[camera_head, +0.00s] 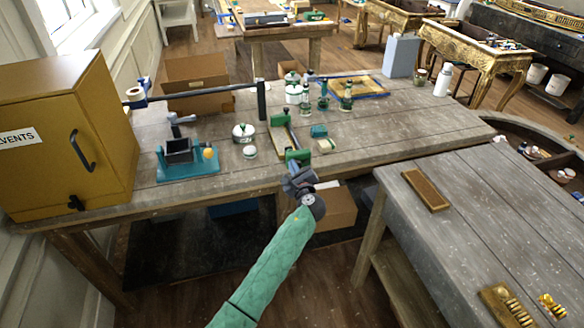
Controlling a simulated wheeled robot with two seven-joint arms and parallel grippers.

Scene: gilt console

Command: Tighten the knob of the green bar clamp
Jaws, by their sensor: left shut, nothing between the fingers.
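The green bar clamp (292,138) lies on the grey wooden workbench (222,178), with its bar running from back to front and a green jaw at each end. Its near end reaches the front edge of the bench. I cannot make out its knob; it is too small or hidden by my gripper. My left gripper (294,174), on a green-sleeved arm, is at the bench's front edge, just in front of the clamp's near jaw. It is shut and empty. I cannot tell whether it touches the clamp. My right gripper is out of view.
A teal vise-like tool (183,158) and white-and-green pots (243,132) stand left of the clamp. Green bottles (346,96) stand behind it. A yellow cabinet (62,135) fills the bench's left end. A second table (500,205) stands at right.

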